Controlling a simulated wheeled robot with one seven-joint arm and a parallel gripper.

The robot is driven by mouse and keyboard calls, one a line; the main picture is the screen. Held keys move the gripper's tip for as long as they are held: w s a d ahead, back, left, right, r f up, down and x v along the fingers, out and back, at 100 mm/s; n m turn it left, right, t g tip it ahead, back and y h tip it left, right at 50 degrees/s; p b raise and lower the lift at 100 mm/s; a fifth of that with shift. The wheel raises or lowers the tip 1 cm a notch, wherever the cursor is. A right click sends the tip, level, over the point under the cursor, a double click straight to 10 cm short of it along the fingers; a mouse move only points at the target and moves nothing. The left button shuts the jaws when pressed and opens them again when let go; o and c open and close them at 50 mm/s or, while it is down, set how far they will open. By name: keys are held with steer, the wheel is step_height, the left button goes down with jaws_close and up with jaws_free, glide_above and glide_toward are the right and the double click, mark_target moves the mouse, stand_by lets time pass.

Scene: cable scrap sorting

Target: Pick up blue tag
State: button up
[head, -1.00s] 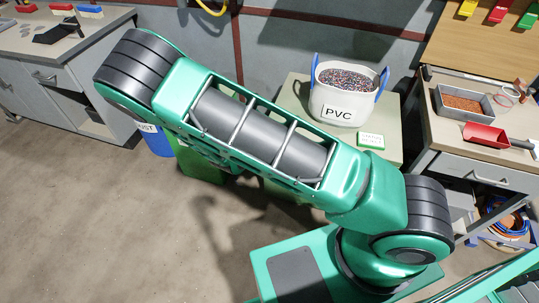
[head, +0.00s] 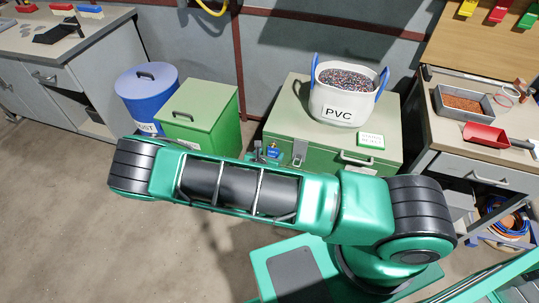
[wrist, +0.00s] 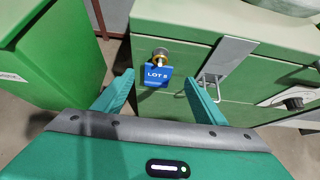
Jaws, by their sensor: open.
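The blue tag (wrist: 157,76), marked "LOT 8", hangs from a brass padlock or fitting (wrist: 160,56) on the front of the green chest in the wrist view. In the head view the tag (head: 273,152) shows as a small blue patch on the chest front, just above my arm. My gripper (wrist: 160,88) is open, with one teal finger to the left of the tag and the other to its right. The tag appears between the fingers, and no contact shows. In the head view my forearm hides most of the gripper.
The green chest (head: 290,123) carries a white PVC bag (head: 340,105) and a small green-and-white sign (head: 370,140). A green bin (head: 205,110) and a blue dust bin (head: 148,92) stand left of it. A workbench (head: 450,130) is on the right. The floor at left is clear.

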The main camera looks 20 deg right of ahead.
mark_target(273, 150)
steer(key=x, duration=0.5)
steer(key=shift+w+a, duration=0.15)
steer(key=c, duration=1.1)
